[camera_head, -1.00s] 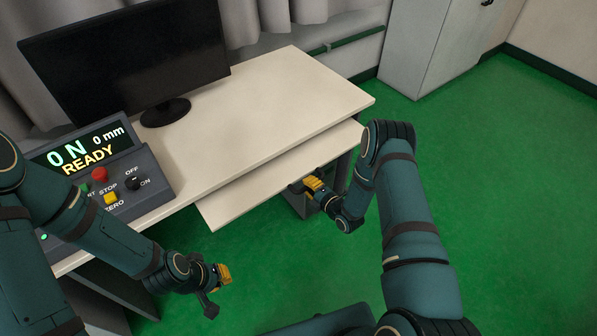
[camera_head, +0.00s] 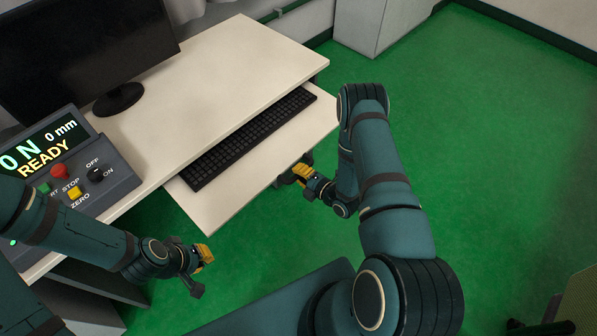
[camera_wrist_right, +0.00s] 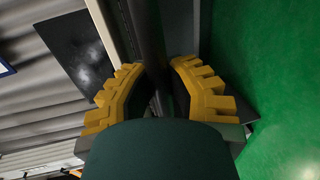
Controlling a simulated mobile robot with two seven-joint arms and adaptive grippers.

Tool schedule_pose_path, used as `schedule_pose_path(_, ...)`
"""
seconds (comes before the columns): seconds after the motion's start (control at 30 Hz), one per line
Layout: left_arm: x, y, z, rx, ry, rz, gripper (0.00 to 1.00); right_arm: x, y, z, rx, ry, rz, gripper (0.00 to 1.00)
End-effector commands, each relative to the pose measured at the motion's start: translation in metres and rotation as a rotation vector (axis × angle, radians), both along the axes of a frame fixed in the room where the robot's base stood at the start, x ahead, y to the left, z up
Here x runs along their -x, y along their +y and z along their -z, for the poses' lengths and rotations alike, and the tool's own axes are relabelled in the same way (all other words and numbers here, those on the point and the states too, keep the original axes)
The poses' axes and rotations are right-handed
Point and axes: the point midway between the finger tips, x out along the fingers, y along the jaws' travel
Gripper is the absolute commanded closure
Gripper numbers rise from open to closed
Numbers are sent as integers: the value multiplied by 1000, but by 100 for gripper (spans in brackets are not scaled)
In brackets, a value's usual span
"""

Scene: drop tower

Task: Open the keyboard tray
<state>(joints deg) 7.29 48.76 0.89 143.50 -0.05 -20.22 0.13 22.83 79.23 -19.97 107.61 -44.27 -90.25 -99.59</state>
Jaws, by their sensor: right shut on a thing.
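The keyboard tray (camera_head: 213,206) is a pale board that sticks out from under the desk top in the head view. A black keyboard (camera_head: 250,138) lies on it, in plain sight. My right gripper (camera_head: 298,174) is at the tray's front edge, toward the right end. In the right wrist view, the yellow-padded fingers of my right gripper (camera_wrist_right: 162,85) are closed around a dark bar at the tray; the exact contact is partly hidden. My left gripper (camera_head: 202,270) is open and empty, in front of the desk and apart from the tray.
The desk top (camera_head: 225,75) carries a black monitor (camera_head: 90,50) and a control box (camera_head: 75,165) reading "ON 0 mm READY". A grey cabinet (camera_head: 375,25) stands at the back. Green floor (camera_head: 480,130) is clear to the right. A chair (camera_head: 575,310) shows at lower right.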

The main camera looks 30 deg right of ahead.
Motion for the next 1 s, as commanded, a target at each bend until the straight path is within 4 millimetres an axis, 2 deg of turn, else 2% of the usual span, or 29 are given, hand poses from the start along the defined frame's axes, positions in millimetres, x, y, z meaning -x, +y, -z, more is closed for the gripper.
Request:
schedule_pose_path(0.03, 0, 0, 0, 0, 0, 0, 100, 0, 0, 0, -1, -1, -1, 74)
schedule_pose_path(0.1, 0, 0, 0, 0, 0, 0, 100, 0, 0, 0, -1, -1, -1, 52)
schedule_pose_path(0.4, 0, 0, 0, 0, 0, 0, 100, 0, 0, 0, 0, 0, 0, 52)
schedule_pose_path(0.53, 0, 0, 0, 0, 0, 0, 100, 7, -3, -1, 0, 1, 0, 52)
schedule_pose_path(0.67, 0, 0, 0, 0, 0, 0, 100, 25, -10, -5, 0, 3, 2, 52)
schedule_pose_path(1.0, 0, 0, 0, 0, 0, 0, 100, 87, -32, -19, -1, 2, 1, 52)
